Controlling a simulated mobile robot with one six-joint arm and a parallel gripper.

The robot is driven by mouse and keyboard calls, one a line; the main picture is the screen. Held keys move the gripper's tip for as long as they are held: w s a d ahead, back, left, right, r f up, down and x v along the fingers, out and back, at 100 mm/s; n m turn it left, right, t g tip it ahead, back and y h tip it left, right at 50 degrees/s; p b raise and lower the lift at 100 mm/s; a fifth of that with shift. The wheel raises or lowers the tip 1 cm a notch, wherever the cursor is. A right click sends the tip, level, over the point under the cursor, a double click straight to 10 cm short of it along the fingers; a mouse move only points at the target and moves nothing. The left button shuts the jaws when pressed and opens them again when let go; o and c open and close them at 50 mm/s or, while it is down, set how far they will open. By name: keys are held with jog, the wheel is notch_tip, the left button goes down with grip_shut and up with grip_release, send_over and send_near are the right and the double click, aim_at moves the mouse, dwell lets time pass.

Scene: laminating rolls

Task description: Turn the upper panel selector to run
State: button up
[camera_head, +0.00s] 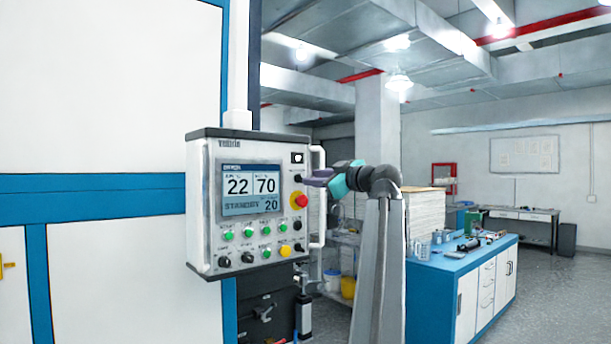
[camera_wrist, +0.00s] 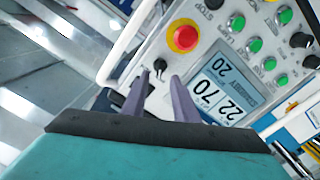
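The control panel (camera_head: 204,190) is a light box with a screen (camera_head: 251,188) reading 22, 70, STANDBY and 20. The upper selector (camera_head: 298,179) is a small black knob above the red button, partly covered by my gripper in the head view. In the wrist view the upper selector (camera_wrist: 160,66) shows just beyond and between my fingertips. My gripper (camera_wrist: 160,76) is open, with a finger on either side of the knob's line and gaps visible. In the head view my gripper (camera_head: 317,179) reaches in from the panel's right. Exact pointer direction is too small to tell.
A red stop button (camera_head: 299,200) sits just below the selector, close to my fingers. A white handle rail (camera_head: 317,225) runs along the panel's right edge. Green buttons and black knobs (camera_head: 224,262) fill the lower panel. A blue-topped bench (camera_head: 450,262) stands behind at right.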

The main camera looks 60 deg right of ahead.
aim_at(300, 178)
jog(key=p+x, duration=0.1)
jog(key=x, duration=0.4)
jog(key=shift+w+d, duration=0.15)
jog(key=shift+c, duration=0.3)
grip_shut()
